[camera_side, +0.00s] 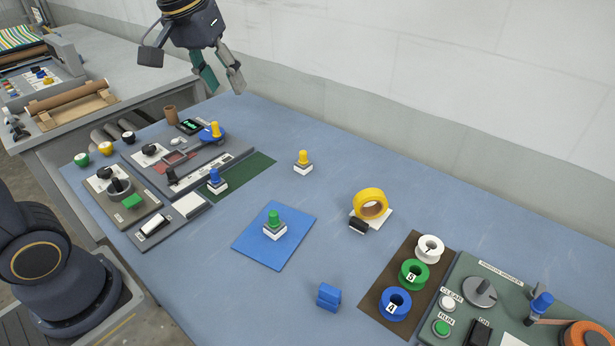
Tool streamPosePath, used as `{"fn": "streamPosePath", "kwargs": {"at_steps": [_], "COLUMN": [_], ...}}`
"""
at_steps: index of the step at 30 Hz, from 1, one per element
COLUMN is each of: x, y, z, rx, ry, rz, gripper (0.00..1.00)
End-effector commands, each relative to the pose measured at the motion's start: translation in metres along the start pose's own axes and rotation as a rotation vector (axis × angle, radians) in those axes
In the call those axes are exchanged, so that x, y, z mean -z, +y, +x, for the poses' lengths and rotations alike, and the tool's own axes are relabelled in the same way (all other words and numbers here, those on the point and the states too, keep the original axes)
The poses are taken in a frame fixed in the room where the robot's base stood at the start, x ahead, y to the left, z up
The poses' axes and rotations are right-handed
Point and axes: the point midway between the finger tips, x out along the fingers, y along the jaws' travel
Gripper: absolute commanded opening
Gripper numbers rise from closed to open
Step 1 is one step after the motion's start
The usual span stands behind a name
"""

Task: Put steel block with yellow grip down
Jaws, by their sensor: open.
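The steel block with yellow grip (303,168) stands upright on the bare blue table (330,215), right of the dark green mat (245,177) and apart from it. Its yellow knob is on top and nothing touches it. My gripper (226,88) is open and empty, raised above the back of the table, up and to the left of the block. Its two fingers are spread and point down.
A block with a blue grip (216,179) is on the green mat's left part, and one with a green grip (274,226) is on the blue mat (258,250). A yellow tape roll (370,204), numbered spools (413,273) and control panels (185,155) stand around. Bare table surrounds the yellow-grip block.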

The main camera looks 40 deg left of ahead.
Motion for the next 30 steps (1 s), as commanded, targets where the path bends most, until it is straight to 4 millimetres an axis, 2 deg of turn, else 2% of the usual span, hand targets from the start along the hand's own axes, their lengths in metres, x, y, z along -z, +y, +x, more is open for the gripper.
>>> {"fn": "streamPosePath", "kwargs": {"at_steps": [1,3,6,10,15,30], "x": [-0.029,-0.062,-0.102,-0.135,-0.148,-0.148], "y": [-0.007,-0.016,-0.027,-0.037,-0.041,-0.041], "z": [-0.009,-0.012,-0.009,0.0,0.006,0.006], "rx": [-0.01,-0.018,-0.023,-0.024,-0.023,-0.023], "ry": [0.032,0.07,0.113,0.15,0.164,0.162], "rz": [0.054,0.13,0.22,0.296,0.33,0.327], "gripper": [0.46,0.46,0.46,0.46,0.46,0.46]}}
